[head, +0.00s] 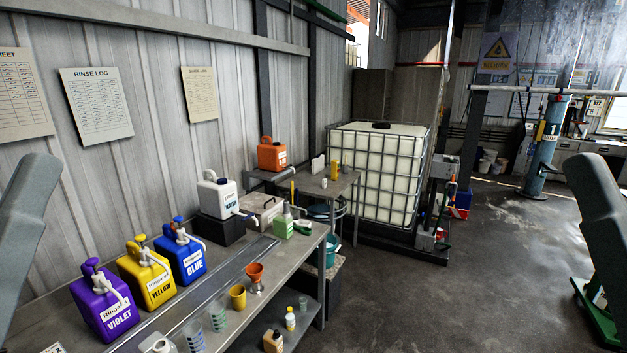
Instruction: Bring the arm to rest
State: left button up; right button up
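My two grey arms show at the left and right edges of the head view. Only arm links are visible; neither gripper is in the picture, so what they hold is hidden. No arm link touches anything that I can see. The metal bench (309,240) stands at the lower left, below and between the arms.
Violet (104,306), yellow (150,279) and blue (184,257) jugs stand along the bench. A white water jug (217,196), an orange cup (256,273) and a yellow cup (238,297) are nearby. A caged white tank (379,175) stands behind.

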pick_arm(q)
notch_tip(320, 180, up, 17)
jog(key=p, duration=1.3)
pick_arm(e)
notch_tip(320, 180, up, 17)
pick_arm(q)
notch_tip(320, 180, down, 47)
jog(key=b, duration=4.6)
jog(key=shift+b, duration=0.3)
pick_arm(e)
notch_tip(320, 180, down, 47)
